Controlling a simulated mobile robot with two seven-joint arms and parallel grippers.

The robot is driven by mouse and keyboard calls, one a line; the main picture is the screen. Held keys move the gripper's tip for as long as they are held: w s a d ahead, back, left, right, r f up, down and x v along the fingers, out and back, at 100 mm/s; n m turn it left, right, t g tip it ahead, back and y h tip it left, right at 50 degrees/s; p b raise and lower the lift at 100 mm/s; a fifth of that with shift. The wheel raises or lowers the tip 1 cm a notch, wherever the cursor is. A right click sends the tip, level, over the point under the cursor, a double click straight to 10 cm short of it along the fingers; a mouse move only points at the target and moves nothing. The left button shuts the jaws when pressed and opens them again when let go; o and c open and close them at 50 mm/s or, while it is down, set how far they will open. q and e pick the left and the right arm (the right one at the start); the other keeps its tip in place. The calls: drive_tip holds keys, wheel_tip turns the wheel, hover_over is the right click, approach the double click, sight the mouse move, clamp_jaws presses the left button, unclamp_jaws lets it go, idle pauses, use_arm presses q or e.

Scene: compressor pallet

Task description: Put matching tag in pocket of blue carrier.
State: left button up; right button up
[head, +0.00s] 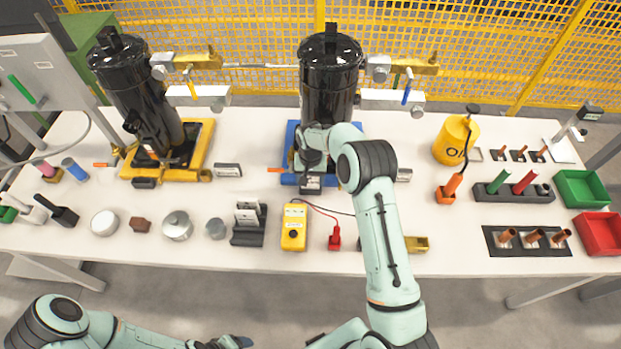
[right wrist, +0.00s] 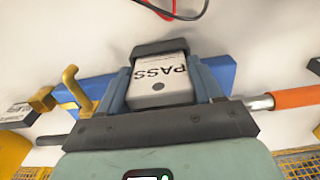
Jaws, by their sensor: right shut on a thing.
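The blue carrier (head: 291,150) sits under the middle black compressor (head: 330,75) and also shows in the right wrist view (right wrist: 222,68). Its small black pocket (head: 312,190) is at the front edge; the pocket also shows in the wrist view (right wrist: 160,47). My right gripper (head: 311,170) is over the carrier's front, shut on a white tag (right wrist: 158,92) that reads PASS. The tag's far end meets the pocket; how deep it sits is hidden. My left gripper (head: 232,342) is low at the bottom edge, away from the table; its jaws are unclear.
A dark rack (head: 249,238) with white tags stands in front, beside a yellow meter (head: 294,227) with a red-black lead. A yellow carrier (head: 200,150) with another compressor is on the left. An orange-handled tool (right wrist: 295,97) lies close beside the blue carrier.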

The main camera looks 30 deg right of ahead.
use_arm(q)
drive_tip(key=shift+s+f, duration=0.15)
use_arm(e)
drive_tip(key=shift+f, duration=0.5)
drive_tip(key=o, duration=1.1)
drive_tip(key=shift+a, duration=0.1)
drive_tip(key=shift+w, duration=0.1)
drive_tip(key=c, duration=0.4)
drive_tip(key=shift+o, duration=0.2)
use_arm(q)
drive_tip(key=shift+w+r+p, duration=0.75)
drive_tip(key=shift+w+r, duration=0.4)
drive_tip(key=shift+w, duration=0.1)
use_arm(e)
drive_tip(key=shift+r, duration=3.5)
use_arm(q)
drive_tip(key=shift+s, duration=0.1)
